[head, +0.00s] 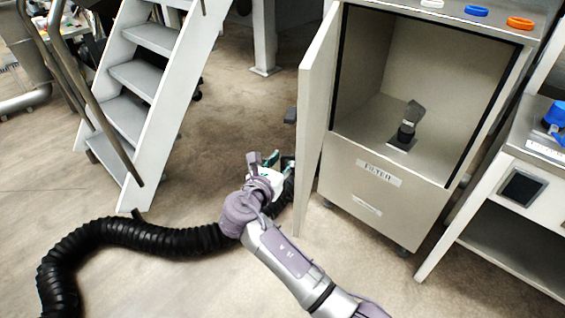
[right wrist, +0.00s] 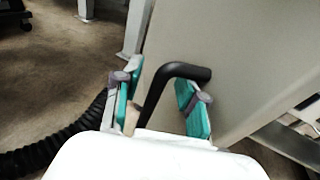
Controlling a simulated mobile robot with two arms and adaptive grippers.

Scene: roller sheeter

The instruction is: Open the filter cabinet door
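The filter cabinet (head: 376,203) stands right of centre in the head view. Its door (head: 314,125) is swung wide open to the left, baring the inside with a dark fitting (head: 407,128). My right gripper (head: 268,161) is at the outer side of the door. In the right wrist view, the door (right wrist: 225,45) carries a bent black handle (right wrist: 176,72). The fingers of the right gripper (right wrist: 160,102) are apart, with the handle between them. A gap shows beside the handle; its lower end is partly hidden by the gripper. My left gripper is not in view.
A black corrugated hose (head: 150,236) lies on the floor left of my right arm. White steps (head: 150,85) stand at the back left. A workbench (head: 515,150) is right of the cabinet. Coloured rings (head: 476,11) lie on the cabinet top.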

